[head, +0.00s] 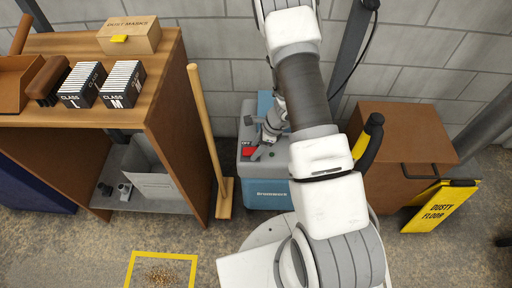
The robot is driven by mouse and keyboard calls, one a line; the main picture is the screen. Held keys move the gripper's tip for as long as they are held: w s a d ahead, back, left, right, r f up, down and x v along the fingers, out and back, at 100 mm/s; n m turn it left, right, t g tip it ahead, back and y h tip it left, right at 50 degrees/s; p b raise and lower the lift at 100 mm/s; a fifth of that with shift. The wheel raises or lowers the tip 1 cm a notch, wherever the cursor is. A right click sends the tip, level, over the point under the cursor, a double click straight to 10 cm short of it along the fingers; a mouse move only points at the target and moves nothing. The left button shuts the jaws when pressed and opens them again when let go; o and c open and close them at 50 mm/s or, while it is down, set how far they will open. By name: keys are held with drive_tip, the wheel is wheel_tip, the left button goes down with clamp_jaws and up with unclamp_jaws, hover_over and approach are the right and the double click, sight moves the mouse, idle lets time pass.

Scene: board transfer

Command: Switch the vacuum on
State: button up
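The vacuum (264,194) is a blue and grey box-shaped machine on the floor against the wall, partly hidden by my arm. A red switch (248,151) shows on the left of its grey top, with a small dark label reading OFF just behind it. My gripper (257,154) is low over the vacuum's top, close beside the red switch on its right. I cannot tell whether it touches the switch. Its fingers are small here and partly merge with the grey top, so their opening is unclear.
A wooden bench (180,110) with a dust masks box (129,35) and filter boxes stands left. A broom (205,130) leans between bench and vacuum. A brown cabinet (405,135) and yellow floor sign (440,207) stand right. A yellow square (162,254) frames debris on the floor.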

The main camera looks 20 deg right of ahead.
clamp_jaws()
drive_tip(key=b, duration=0.1)
drive_tip(key=f+y+b, duration=0.1)
drive_tip(key=b, duration=0.1)
drive_tip(key=shift+d, duration=0.25)
drive_tip(key=y+b, duration=0.1)
drive_tip(key=t+y+b, duration=0.1)
drive_tip(key=b, duration=0.1)
drive_tip(key=shift+s+d+f, duration=0.15)
drive_tip(key=shift+d, duration=0.05)
drive_tip(key=shift+y+b, duration=0.5)
drive_tip(key=shift+y, duration=0.1)
drive_tip(key=shift+o, duration=1.3)
unclamp_jaws()
